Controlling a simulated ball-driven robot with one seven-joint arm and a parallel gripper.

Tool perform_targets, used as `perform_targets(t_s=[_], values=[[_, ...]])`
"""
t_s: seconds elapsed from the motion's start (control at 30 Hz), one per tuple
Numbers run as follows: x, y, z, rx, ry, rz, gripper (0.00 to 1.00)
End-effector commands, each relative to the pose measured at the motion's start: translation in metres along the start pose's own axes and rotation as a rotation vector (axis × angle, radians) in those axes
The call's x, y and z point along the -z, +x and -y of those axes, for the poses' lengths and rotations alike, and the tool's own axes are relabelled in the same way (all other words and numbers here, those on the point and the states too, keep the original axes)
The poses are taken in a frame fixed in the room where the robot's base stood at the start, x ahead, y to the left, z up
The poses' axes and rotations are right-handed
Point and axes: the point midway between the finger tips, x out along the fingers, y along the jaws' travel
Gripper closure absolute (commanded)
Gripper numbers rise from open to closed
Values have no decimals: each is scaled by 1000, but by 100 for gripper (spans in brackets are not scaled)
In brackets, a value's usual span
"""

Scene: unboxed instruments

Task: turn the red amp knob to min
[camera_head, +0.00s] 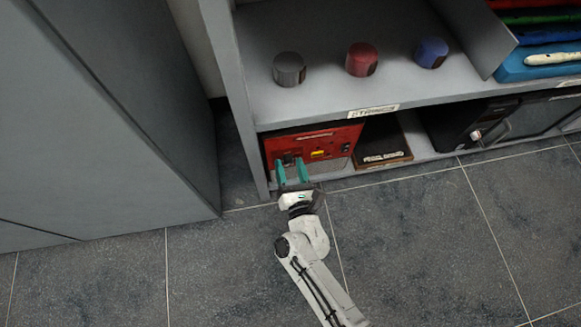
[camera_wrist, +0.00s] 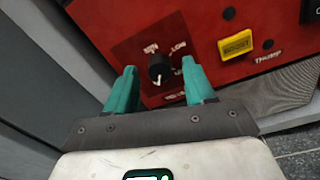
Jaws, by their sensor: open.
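The red amp (camera_head: 335,137) stands on the low shelf at the lower left of the unit; its red front also fills the top of the wrist view (camera_wrist: 195,30). Its knob (camera_wrist: 160,68) is a small black dial with a pale pointer mark, on a dark square panel with white lettering, only partly readable. My gripper (camera_head: 292,168) is in front of the amp's left part. In the wrist view, my gripper's green fingers (camera_wrist: 160,85) are open, one on each side of the knob, with visible gaps. I cannot tell whether the fingertips reach the knob's depth.
A dark pedal board (camera_head: 383,140) and a black box (camera_head: 465,120) are to the amp's right. A grey shelf side (camera_head: 238,90) is close on the left. Grey, red and blue cylinders stand above.

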Motion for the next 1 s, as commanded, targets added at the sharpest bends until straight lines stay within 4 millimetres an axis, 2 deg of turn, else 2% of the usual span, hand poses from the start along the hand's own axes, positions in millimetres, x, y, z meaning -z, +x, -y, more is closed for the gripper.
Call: perform_targets(t_s=[0.17,0.7,1.0], values=[[0,0,0,0,0,0,47],[0,0,0,1,0,0,99],[0,-1,0,1,-27,-1,100]])
